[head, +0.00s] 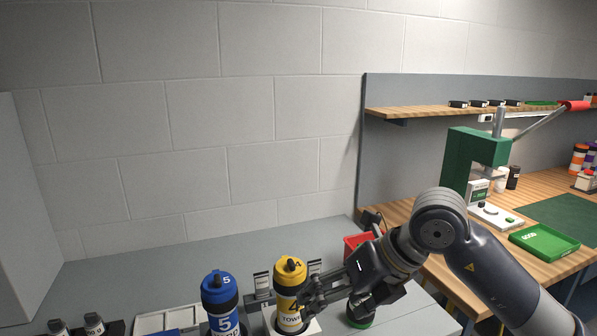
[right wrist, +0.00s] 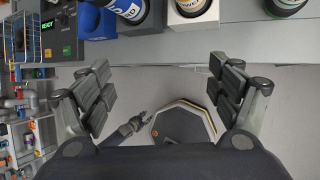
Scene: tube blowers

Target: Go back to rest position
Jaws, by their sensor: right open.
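My right gripper (head: 312,292) is in front of the yellow bottle marked 4 (head: 288,275) in the head view, and its fingers overlap the bottle's right side in the picture. In the right wrist view my right gripper (right wrist: 163,100) has its two fingers wide apart with nothing between them. Bottles stand beyond the fingers at the top edge of that view, among them a blue one (right wrist: 128,8). My left gripper does not show in the head view.
A blue bottle marked 5 (head: 220,302) stands left of the yellow one. A red bin (head: 354,243) is behind the arm. The wooden bench (head: 552,268) at right holds a green press (head: 478,150) and green tray (head: 545,242).

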